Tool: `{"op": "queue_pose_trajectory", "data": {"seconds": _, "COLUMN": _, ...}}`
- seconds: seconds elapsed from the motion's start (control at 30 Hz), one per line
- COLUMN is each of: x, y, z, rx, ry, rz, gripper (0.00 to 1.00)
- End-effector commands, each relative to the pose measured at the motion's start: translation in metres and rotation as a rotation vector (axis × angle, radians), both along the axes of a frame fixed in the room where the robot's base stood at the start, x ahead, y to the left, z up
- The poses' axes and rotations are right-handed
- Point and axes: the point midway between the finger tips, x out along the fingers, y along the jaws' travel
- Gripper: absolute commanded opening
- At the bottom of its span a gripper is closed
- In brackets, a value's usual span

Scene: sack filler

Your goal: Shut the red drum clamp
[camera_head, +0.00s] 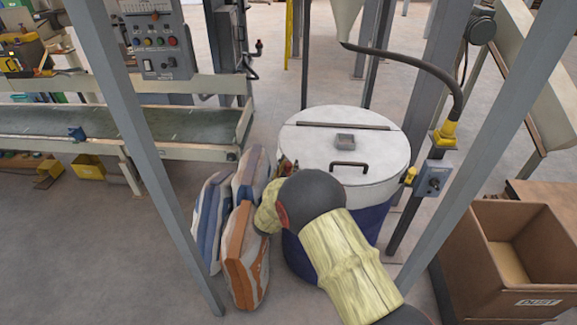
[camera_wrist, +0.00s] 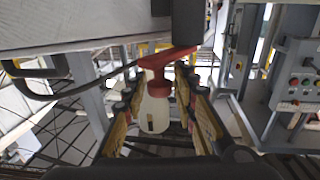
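The drum has a blue body (camera_head: 374,222) and a pale grey lid (camera_head: 318,145) with a dark handle (camera_head: 349,164). In the wrist view the lid's edge (camera_wrist: 70,30) and handle (camera_wrist: 35,88) show at upper left. The red clamp (camera_wrist: 165,58) is at the upper middle, beside a dark upright part. My gripper (camera_wrist: 158,88) is open, one finger on each side below the red part; I cannot tell whether they touch it. A pale bottle-like shape shows between the fingers. In the head view my arm hides the gripper and most of the clamp side.
Striped sacks (camera_head: 245,255) stand left of the drum. Grey frame posts (camera_head: 135,130) slant down on both sides. A cardboard box (camera_head: 515,255) is at right. A conveyor (camera_head: 165,122) and a control panel (camera_head: 160,50) stand behind at left. Open floor lies at lower left.

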Motion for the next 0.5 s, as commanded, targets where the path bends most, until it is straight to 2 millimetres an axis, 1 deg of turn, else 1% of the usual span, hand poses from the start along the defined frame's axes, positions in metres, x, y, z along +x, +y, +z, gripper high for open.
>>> {"op": "queue_pose_trajectory", "data": {"seconds": 0.07, "x": -0.0001, "y": 0.0, "z": 0.0, "rx": 0.0, "ry": 0.0, "rz": 0.0, "gripper": 0.22}}
{"op": "queue_pose_trajectory", "data": {"seconds": 0.43, "x": -0.0001, "y": 0.0, "z": -0.0001, "rx": 0.0, "ry": 0.0, "rz": 0.0, "gripper": 0.01}}
{"op": "queue_pose_trajectory", "data": {"seconds": 0.5, "x": -0.0001, "y": 0.0, "z": -0.0001, "rx": 0.0, "ry": 0.0, "rz": 0.0, "gripper": 0.0}}
